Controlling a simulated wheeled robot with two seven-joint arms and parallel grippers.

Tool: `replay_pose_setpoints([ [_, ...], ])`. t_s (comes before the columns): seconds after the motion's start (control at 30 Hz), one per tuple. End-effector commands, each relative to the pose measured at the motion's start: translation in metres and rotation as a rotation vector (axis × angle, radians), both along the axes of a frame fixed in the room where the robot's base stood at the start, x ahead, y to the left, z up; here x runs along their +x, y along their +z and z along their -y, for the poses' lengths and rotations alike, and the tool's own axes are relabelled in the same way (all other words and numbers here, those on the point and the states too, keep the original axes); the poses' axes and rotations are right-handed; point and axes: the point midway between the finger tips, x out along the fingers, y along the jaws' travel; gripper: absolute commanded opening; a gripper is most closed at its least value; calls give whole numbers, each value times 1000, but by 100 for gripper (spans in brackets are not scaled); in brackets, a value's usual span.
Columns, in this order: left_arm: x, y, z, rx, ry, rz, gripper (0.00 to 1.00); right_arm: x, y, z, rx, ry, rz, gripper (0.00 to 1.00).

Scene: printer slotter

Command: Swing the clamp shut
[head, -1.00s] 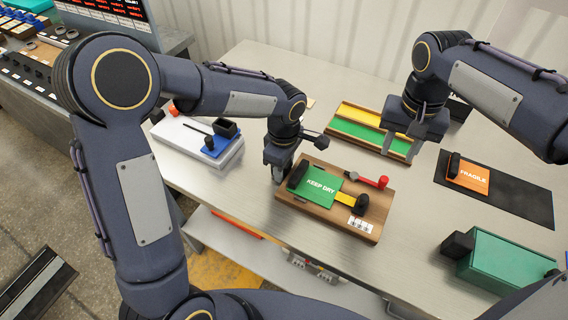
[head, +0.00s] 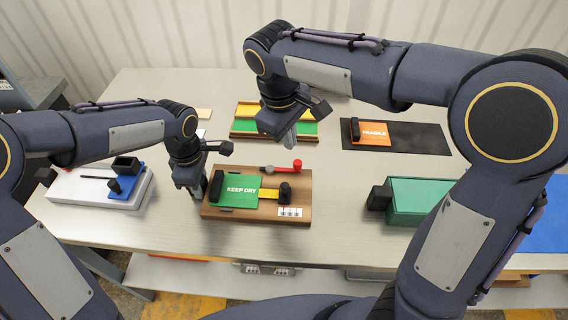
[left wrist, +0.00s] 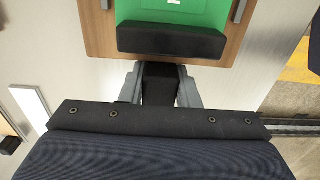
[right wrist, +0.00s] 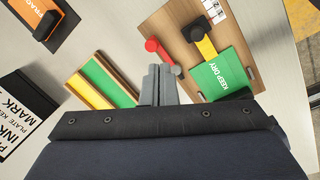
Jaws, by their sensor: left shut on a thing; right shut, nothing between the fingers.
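The wooden board (head: 215,212) lies on the table with a green KEEP DRY plate (head: 241,190) on it. My left gripper (head: 201,192) is shut on a black handle (left wrist: 159,82) at the board's left edge. My right gripper (head: 288,141) is shut and empty, above and behind the board. In the right wrist view its fingertips (right wrist: 158,72) appear close to the lever and knob.
A yellow and green tray (head: 307,130) is behind the right gripper. An orange FRAGILE plate (head: 374,134) lies on a black mat (head: 425,140) at right. A green box (head: 418,200) stands right of the board. A white block (head: 75,186) with a blue plate is at left.

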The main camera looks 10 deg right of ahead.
Motion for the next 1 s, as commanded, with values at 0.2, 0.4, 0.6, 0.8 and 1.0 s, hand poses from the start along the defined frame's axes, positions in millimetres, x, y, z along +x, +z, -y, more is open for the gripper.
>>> replay_pose_setpoints([
  [0.2,0,0,0,0,1,1,0,-12,-1,-20,-148,666,-66,0],
  [0.4,0,0,0,-1,0,1,0,-18,1,-32,-260,1107,-140,0],
  [0.6,0,0,0,-1,0,1,0,-21,1,-36,-311,1294,-181,0],
  [0.8,0,1,0,-1,0,1,0,-21,1,-37,-316,1314,-186,0],
  [1.0,0,0,0,-1,0,1,0,-20,0,-36,-315,1311,-186,0],
])
